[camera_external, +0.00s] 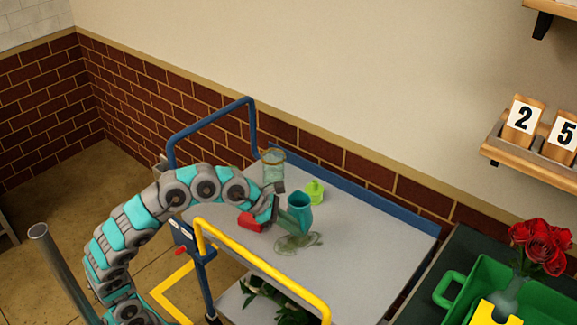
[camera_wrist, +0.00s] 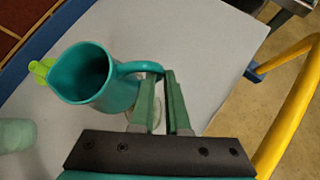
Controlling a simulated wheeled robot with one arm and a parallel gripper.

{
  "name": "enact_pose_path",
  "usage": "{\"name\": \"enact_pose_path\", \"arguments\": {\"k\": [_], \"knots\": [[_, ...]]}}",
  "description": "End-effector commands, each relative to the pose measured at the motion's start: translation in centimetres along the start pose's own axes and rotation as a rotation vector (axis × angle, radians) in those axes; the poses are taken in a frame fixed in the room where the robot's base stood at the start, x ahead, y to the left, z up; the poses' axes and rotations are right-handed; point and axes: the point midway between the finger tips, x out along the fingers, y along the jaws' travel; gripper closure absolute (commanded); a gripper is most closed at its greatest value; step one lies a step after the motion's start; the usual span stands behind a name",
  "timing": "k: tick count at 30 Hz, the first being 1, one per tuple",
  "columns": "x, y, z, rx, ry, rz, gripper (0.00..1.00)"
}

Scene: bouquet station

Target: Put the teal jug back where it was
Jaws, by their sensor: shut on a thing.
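The teal jug (camera_external: 300,208) is upright, over or on the grey top of the cart (camera_external: 365,247); I cannot tell whether its base touches. In the wrist view the jug (camera_wrist: 118,95) has its open mouth towards the camera and its handle to the right. My gripper (camera_external: 283,213) is at the jug's left side in the external view. In the wrist view my gripper's fingers (camera_wrist: 167,82) are shut on the handle. A greenish, see-through patch (camera_external: 297,244) shows on the cart top just below the jug; what it is is unclear.
A lime-green vessel (camera_external: 314,191) and a clear glass jar (camera_external: 273,165) stand behind the jug. A red object (camera_external: 250,222) is by my wrist. Blue (camera_external: 212,118) and yellow (camera_external: 265,262) rails edge the cart. Its right part is clear. A green crate (camera_external: 540,294) and red roses (camera_external: 541,245) are at right.

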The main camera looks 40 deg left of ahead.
Motion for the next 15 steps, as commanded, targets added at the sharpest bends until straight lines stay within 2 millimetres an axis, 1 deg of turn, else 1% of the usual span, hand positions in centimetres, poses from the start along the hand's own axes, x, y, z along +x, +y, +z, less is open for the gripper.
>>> {"name": "enact_pose_path", "arguments": {"k": [1, 6, 10, 15], "knots": [[0.9, 0.3, 0.5, 0.002, 0.0, -0.001, 1.0], [2.8, 1.0, 2.0, 0.0, 0.0, -0.001, 1.0], [3.7, 1.3, 2.8, 0.0, -0.001, -0.001, 1.0], [4.1, 1.4, 3.1, 0.0, -0.001, -0.001, 1.0]]}}
